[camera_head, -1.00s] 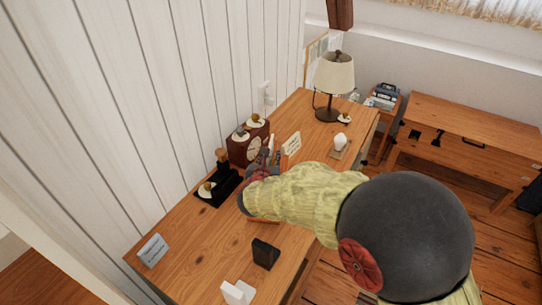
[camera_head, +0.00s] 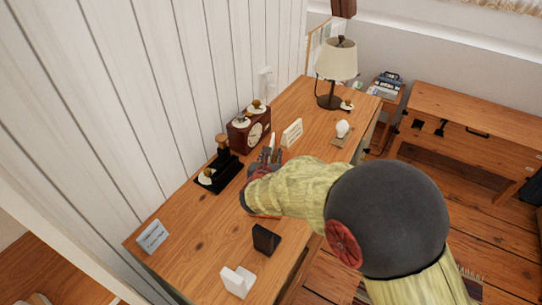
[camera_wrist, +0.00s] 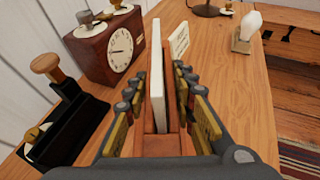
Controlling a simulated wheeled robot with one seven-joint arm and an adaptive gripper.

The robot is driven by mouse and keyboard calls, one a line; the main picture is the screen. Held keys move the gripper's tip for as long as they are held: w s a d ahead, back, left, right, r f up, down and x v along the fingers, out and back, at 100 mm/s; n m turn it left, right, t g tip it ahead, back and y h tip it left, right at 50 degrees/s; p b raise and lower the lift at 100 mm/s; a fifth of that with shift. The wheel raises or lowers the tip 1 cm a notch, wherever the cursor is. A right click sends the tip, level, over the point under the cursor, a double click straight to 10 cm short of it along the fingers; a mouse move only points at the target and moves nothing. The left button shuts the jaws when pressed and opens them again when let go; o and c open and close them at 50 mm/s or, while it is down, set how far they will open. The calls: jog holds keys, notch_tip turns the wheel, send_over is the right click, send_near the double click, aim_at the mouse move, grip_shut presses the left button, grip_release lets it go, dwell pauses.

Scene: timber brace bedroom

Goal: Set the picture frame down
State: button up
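My gripper (camera_wrist: 161,88) has its fingers on both sides of the picture frame. The picture frame (camera_wrist: 158,75) shows edge-on in the wrist view as a thin white panel with brown wood along it, upright between the fingers. The fingers appear close against it, though the exact contact is hard to see. In the head view my gripper (camera_head: 262,170) is low over the desk (camera_head: 205,240), and my arm hides most of the frame. Whether the frame's lower edge touches the desk cannot be seen.
A dark stand (camera_head: 219,170) and a brown clock (camera_head: 248,130) are close by on the left. A small sign (camera_head: 291,132), a bulb (camera_head: 341,130) and a lamp (camera_head: 336,62) are farther back. A black block (camera_head: 266,239), a white piece (camera_head: 238,281) and a card (camera_head: 152,237) are nearer.

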jog(key=o, duration=0.4)
jog(key=shift+r, duration=0.15)
